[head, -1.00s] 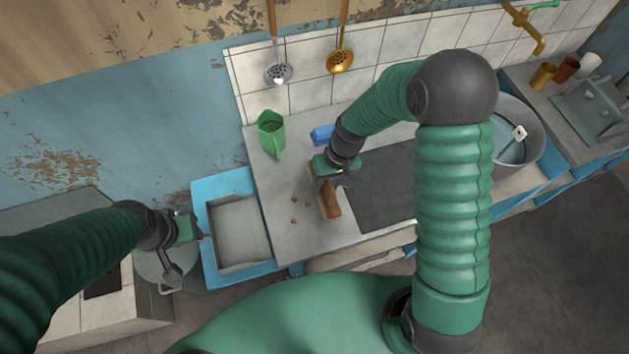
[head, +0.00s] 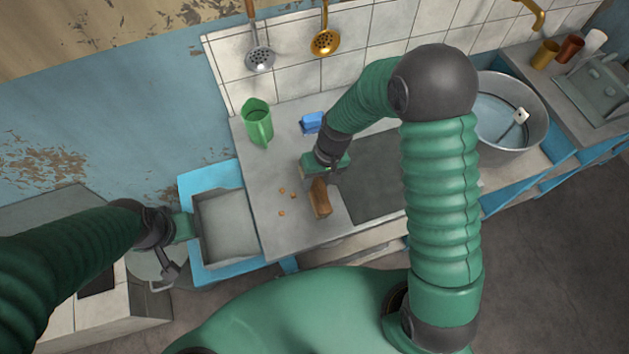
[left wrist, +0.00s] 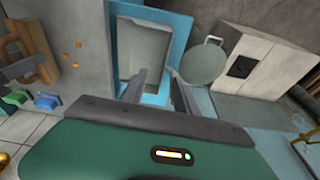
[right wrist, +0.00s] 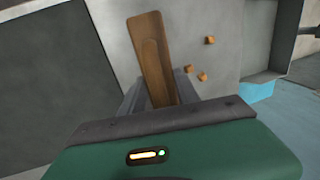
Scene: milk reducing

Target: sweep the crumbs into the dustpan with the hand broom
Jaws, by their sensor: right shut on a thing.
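The hand broom (head: 320,198) is a brown wooden block on the grey counter, also in the right wrist view (right wrist: 150,55). My right gripper (head: 322,178) is shut on it. Several small orange-brown crumbs (head: 282,190) lie on the counter left of the broom; they also show in the right wrist view (right wrist: 202,77). The dustpan (head: 246,195) looks like a grey tray with a pale floor, over a light blue surface left of the counter. My left gripper (head: 196,227) is at its left side. In the left wrist view its fingers (left wrist: 157,80) are apart, with nothing clearly between them.
A green jug (head: 257,124) and a blue block (head: 312,122) stand at the back of the counter. A dark grey panel (head: 375,180) lies right of the broom. A large metal basin (head: 512,110) is farther right.

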